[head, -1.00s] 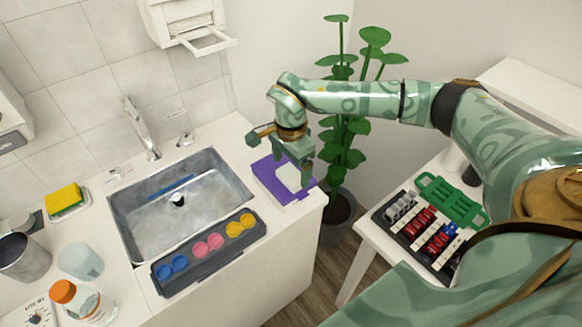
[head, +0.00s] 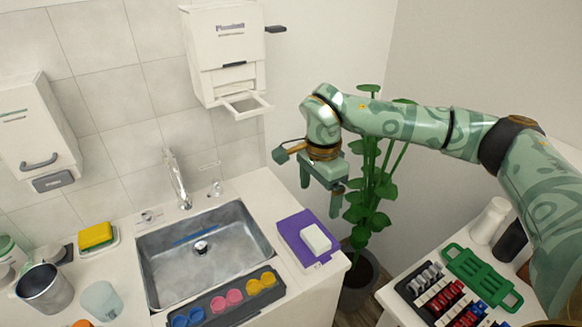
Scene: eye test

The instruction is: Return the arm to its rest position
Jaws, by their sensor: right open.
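My right arm reaches in from the right in the head view. Its gripper (head: 321,184) hangs above the right end of the counter with its fingers apart and nothing between them. Below it, a white block (head: 316,239) lies on a purple mat (head: 293,232) on the counter. The gripper is clear of the block, the mat and the counter. My left gripper does not show.
A steel sink (head: 205,285) is left of the mat, with a tray of coloured cups (head: 232,308) in front. A potted plant (head: 376,190) stands close behind the arm. A side table at lower right holds a green rack (head: 482,278). A dispenser (head: 226,60) hangs on the wall.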

